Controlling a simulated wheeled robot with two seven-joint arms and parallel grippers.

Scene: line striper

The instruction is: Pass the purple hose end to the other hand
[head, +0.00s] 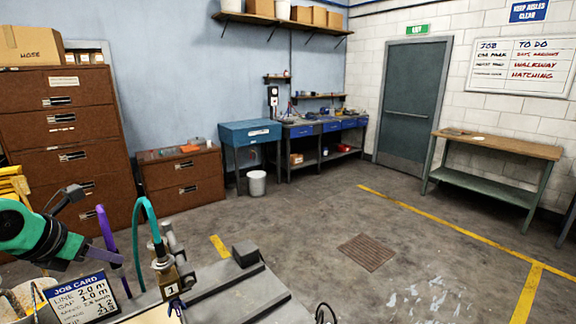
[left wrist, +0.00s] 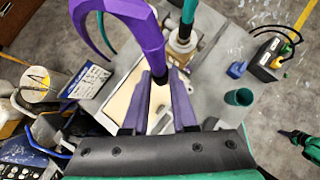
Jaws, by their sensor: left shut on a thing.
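The purple hose (head: 103,222) curves up in an arc at the lower left of the head view. In the left wrist view the purple hose (left wrist: 122,12) arcs above the jaws, and its dark end (left wrist: 160,76) lies between the fingers. My left gripper (head: 112,257) is shut on this hose end, above the machine's left side. Its two purple fingers (left wrist: 162,108) show in the left wrist view. At the right edge of that view, a teal and black part looks like my right gripper (left wrist: 291,136), apart from the hose. Its jaw opening cannot be made out.
A teal hose (head: 146,205) arches beside the purple one to a brass fitting (head: 161,262). A job card (head: 82,298) stands at lower left. A black box (head: 245,253) sits on the grey machine deck. Open floor lies beyond, with a drain grate (head: 366,252).

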